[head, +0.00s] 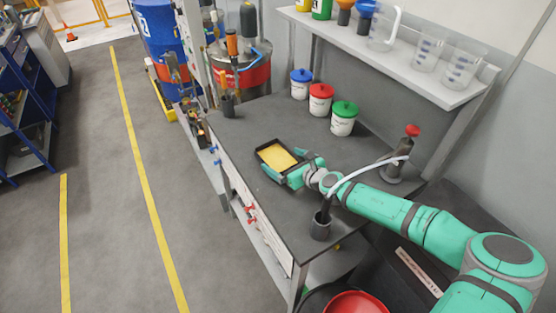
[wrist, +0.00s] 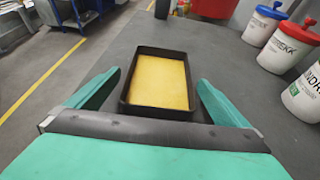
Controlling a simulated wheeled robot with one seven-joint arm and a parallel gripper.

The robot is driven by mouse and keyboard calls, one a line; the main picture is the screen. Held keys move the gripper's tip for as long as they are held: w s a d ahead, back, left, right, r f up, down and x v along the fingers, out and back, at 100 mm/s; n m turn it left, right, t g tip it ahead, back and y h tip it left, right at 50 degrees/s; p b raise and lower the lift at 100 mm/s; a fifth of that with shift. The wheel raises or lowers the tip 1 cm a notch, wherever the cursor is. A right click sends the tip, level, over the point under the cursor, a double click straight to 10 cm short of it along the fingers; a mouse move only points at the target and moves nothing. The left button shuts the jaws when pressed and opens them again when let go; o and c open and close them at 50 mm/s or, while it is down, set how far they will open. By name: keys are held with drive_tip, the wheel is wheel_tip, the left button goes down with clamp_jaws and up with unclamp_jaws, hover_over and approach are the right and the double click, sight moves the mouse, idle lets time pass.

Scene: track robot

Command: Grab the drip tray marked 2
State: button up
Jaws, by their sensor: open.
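A black rectangular tray (head: 261,151) with a yellow inside lies flat on the grey workbench. It also shows in the wrist view (wrist: 160,111), its far end pointing away from me. No number can be read on it in either view. My gripper (head: 289,167) is at the near end of the tray. In the wrist view my gripper (wrist: 157,88) is open, with one green finger on each side of the tray's near half. A gap shows between each finger and the tray walls. The tray's near edge is close to the gripper's dark palm edge.
White tubs with blue (head: 300,84), red (head: 320,99) and green (head: 343,118) lids stand behind the tray. A grey shelf (head: 440,84) with jugs hangs above. The bench left of the tray is clear.

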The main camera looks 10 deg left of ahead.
sight(277, 160)
drive_tip(key=x, duration=0.5)
drive_tip(key=shift+c, duration=0.3)
drive_tip(key=c, duration=1)
drive_tip(key=shift+r, duration=0.1)
drive_tip(key=shift+r, duration=0.1)
drive_tip(key=shift+r, duration=4.85)
